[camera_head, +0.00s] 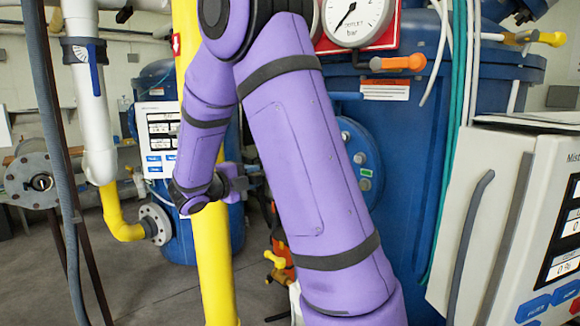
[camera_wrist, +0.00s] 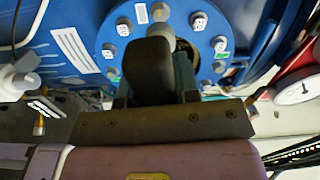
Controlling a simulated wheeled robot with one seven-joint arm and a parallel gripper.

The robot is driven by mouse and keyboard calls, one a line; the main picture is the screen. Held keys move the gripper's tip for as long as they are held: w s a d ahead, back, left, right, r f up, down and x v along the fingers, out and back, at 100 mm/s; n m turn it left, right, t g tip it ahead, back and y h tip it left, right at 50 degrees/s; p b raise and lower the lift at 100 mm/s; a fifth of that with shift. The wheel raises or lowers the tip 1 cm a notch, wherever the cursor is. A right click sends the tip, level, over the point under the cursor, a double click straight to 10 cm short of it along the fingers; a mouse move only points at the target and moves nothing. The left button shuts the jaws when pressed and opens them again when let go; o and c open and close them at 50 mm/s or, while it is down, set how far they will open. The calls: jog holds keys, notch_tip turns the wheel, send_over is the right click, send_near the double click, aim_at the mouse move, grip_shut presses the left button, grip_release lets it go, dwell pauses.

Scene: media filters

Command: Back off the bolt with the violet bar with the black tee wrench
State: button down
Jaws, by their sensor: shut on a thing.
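In the wrist view a round blue flange cover (camera_wrist: 205,50) carries several pale bolts around its rim, with small coloured bars beside some of them. I cannot make out which bar is violet. My gripper (camera_wrist: 165,65) is in front of the cover, its dark fingers hiding the middle and lower part. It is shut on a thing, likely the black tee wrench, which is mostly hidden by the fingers. In the head view the blue flange (camera_head: 358,165) is partly hidden behind my violet arm. My gripper (camera_head: 238,180) shows beside my wrist, its tips covered by my arm.
A yellow pipe (camera_head: 213,265) stands close to my wrist. A pressure gauge (camera_head: 357,18) and an orange-handled valve (camera_head: 400,62) are above the flange. A grey cabinet (camera_head: 497,200) stands at the right. A white pipe (camera_head: 92,110) is at the left.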

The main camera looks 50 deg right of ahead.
jog(key=m, duration=0.6)
dwell(0.3)
jog(key=shift+m, duration=0.5)
jog(key=m, duration=0.4)
jog(key=shift+m, duration=0.6)
jog(key=shift+m, duration=1.2)
